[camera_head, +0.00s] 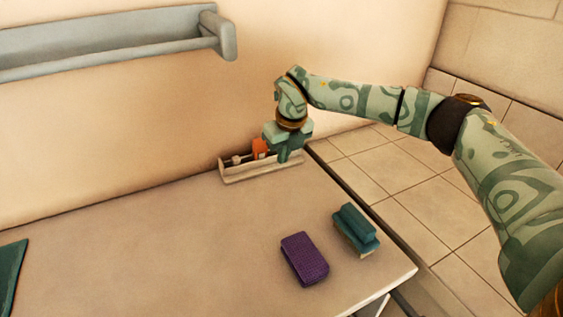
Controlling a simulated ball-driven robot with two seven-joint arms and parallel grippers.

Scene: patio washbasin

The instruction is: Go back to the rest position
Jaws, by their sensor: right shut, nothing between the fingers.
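My right arm reaches in from the right across the back of the counter. My right gripper (288,152) points down at the right part of a small pale caddy (262,172) by the wall. The gripper is shut, with nothing seen between its fingers. The fingertips are close to the caddy; I cannot tell whether they touch it. An orange item (260,148) stands in the caddy just left of the gripper. My left gripper is not in view.
A purple sponge (304,259) and a teal brush-like block (355,229) lie on the counter (170,255) near its right edge. A dark green flat thing (10,272) is at the left edge. A grey shelf (110,45) hangs on the wall. The counter's middle is clear.

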